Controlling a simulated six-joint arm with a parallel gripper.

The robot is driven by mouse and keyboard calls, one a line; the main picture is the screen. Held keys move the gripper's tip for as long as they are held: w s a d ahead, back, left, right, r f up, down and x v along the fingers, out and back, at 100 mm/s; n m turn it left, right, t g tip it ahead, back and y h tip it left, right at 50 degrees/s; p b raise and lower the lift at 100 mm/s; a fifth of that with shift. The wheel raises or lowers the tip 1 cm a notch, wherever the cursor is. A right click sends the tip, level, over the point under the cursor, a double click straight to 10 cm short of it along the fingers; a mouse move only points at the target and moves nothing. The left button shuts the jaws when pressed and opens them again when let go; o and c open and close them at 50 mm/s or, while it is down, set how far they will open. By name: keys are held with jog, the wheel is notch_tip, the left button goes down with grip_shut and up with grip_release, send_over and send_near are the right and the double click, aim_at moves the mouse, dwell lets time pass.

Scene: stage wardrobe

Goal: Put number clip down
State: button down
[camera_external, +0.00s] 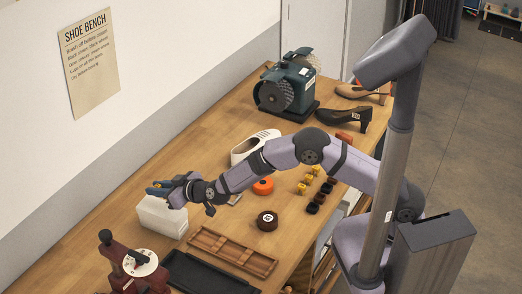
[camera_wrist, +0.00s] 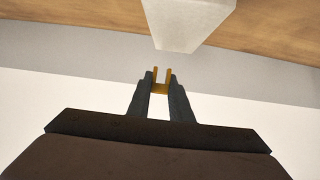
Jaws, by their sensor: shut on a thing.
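The number clip (camera_wrist: 160,89) is a small gold-yellow U-shaped piece in the wrist view, with its two prongs pointing away from me. My gripper (camera_wrist: 160,84) has its dark fingers closed on the sides of the clip. In the external view my gripper (camera_external: 157,189) is at the end of the outstretched arm, by the top of a white block (camera_external: 160,217) on the bench. The clip cannot be made out clearly there. Any number on it is not readable.
The wooden bench (camera_external: 205,135) bears a white shoe (camera_external: 250,147), a black heeled shoe (camera_external: 340,117), an orange tin (camera_external: 263,186), a brown tin (camera_external: 267,221), small yellow pieces (camera_external: 303,187), a wooden tray (camera_external: 233,250), a black tray (camera_external: 205,275) and a dark-red dial device (camera_external: 125,260).

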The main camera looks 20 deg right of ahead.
jog(key=shift+f+p, duration=0.4)
jog(key=shift+f, duration=1.45)
jog(key=shift+f, duration=0.15)
jog(key=c, duration=1.6)
grip_release()
jog(key=shift+r, duration=0.2)
jog(key=b+v, duration=0.3)
jog(key=v, duration=0.9)
